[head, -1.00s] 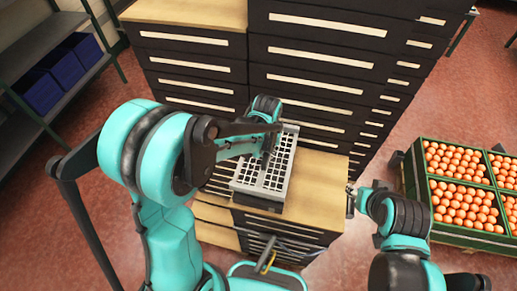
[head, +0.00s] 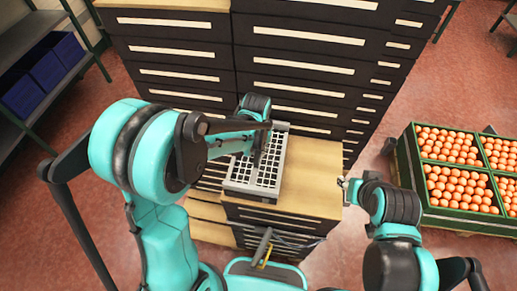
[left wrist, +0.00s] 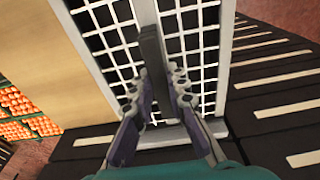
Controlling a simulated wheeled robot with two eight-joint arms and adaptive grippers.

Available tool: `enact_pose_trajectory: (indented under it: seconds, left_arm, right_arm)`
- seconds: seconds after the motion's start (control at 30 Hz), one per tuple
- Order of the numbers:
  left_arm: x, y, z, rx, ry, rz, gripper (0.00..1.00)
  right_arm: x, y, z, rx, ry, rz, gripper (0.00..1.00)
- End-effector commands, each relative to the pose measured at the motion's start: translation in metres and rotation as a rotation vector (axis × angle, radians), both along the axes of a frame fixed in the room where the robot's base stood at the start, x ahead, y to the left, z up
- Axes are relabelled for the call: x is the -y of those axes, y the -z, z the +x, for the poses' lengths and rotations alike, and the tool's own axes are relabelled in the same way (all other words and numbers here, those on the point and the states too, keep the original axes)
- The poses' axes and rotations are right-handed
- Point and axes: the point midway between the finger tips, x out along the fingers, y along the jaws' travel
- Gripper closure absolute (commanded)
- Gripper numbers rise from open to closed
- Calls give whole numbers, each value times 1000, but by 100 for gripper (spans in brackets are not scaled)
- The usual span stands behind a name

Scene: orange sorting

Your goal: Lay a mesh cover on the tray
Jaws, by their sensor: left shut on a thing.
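The mesh cover (head: 267,170) is a light grey grid with a dark upright handle; it sits over the wooden top of the cabinet in the head view. My left gripper (head: 260,143) is above its middle, and in the left wrist view its fingers (left wrist: 158,78) are closed on the handle (left wrist: 152,50). White mesh bars (left wrist: 118,45) run on both sides of the handle. The tray appears to be the pale grey body (head: 248,194) under the grid; I cannot tell whether the cover touches it. My right gripper (head: 346,185) is beside the cabinet's right edge, too small to read.
The cabinet's wooden top (head: 313,180) is clear to the right of the cover. Tall black drawers (head: 310,60) stand behind. Green crates of oranges (head: 455,170) are on the floor at right. A shelf with blue bins (head: 45,75) stands at left.

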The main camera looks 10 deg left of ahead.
Motion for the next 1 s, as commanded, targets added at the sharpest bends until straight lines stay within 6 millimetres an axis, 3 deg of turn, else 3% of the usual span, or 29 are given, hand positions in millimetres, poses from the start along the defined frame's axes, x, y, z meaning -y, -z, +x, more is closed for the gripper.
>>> enact_pose_trajectory:
  seconds: [0.03, 0.1, 0.13, 0.53, 1.0]
  left_arm:
    - [0, 0, 0, 0, 0, 0, 83]
    - [0, 0, 0, 0, 0, 0, 65]
    - [0, 0, 0, 0, 0, 0, 62]
    - [0, -9, -1, 0, 0, 0, 62]
    - [0, -100, -12, 0, 0, 0, 62]
  right_arm:
    - [0, 0, 0, 0, 0, 0, 60]
    - [0, 0, 0, 0, 0, 0, 60]
    - [0, 0, 0, 0, 0, 0, 60]
    - [0, 0, 0, 0, 0, 0, 60]
    - [0, 0, 0, 0, 0, 0, 60]
